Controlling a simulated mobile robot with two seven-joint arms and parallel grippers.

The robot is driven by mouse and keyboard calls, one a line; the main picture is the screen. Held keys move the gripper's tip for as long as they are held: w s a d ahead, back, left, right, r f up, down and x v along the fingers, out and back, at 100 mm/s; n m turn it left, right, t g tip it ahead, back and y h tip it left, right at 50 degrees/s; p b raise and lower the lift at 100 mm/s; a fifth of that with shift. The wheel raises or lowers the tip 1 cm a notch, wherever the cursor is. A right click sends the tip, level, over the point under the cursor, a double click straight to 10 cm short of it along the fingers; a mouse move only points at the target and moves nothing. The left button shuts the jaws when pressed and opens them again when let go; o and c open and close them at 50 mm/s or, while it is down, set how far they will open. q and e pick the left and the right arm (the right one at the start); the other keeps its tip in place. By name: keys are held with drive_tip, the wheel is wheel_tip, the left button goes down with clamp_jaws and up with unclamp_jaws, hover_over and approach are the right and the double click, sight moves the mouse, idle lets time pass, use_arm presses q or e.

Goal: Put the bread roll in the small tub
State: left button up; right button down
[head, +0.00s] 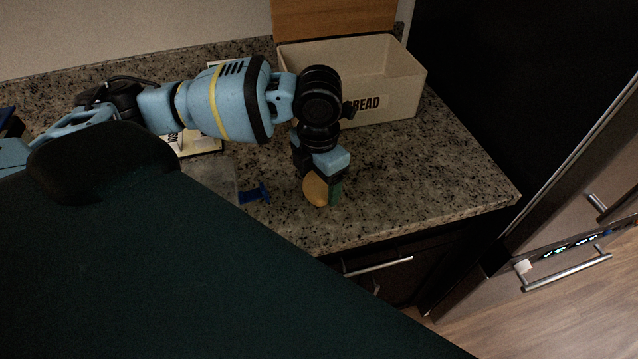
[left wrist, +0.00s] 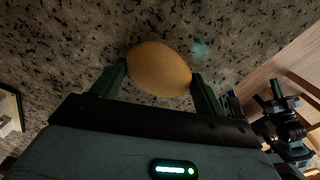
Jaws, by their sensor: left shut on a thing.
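The bread roll (left wrist: 160,69) is a tan oval, held between the two dark green fingers of my left gripper (left wrist: 158,86) in the left wrist view. In the head view the roll (head: 315,190) shows at the fingertips of my left gripper (head: 325,193), low over the front part of the granite counter. I cannot tell whether the roll touches the counter. A cream open box (head: 392,98) labelled "BREAD" stands behind the gripper; my arm hides part of it. I cannot tell whether this is the small tub. What looks like my right gripper (left wrist: 285,115) shows dimly in the left wrist view.
A small blue object (head: 255,194) lies on the counter (head: 430,165) left of the roll. A pale card or box (head: 197,143) is partly hidden by my arm. The counter is clear right of my gripper. A dark fridge or oven front stands at the right.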

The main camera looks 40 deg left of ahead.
sight(319, 181)
use_arm(q)
drive_tip(key=shift+r, duration=0.8)
wheel_tip(319, 181, up, 2)
drive_tip(key=shift+s+d+r, duration=0.1)
drive_tip(key=shift+d, duration=0.05)
drive_tip(key=s+d, duration=0.2)
drive_tip(key=s, duration=0.2)
drive_tip(key=s+d, duration=0.3)
drive_tip(key=s, duration=0.2)
drive_tip(key=s+d+r, duration=0.1)
drive_tip(key=s+d, duration=0.1)
drive_tip(key=s, duration=0.2)
drive_tip(key=shift+s+d+r+p, duration=0.1)
drive_tip(key=shift+s+d+p, duration=0.1)
drive_tip(key=shift+s+p, duration=0.2)
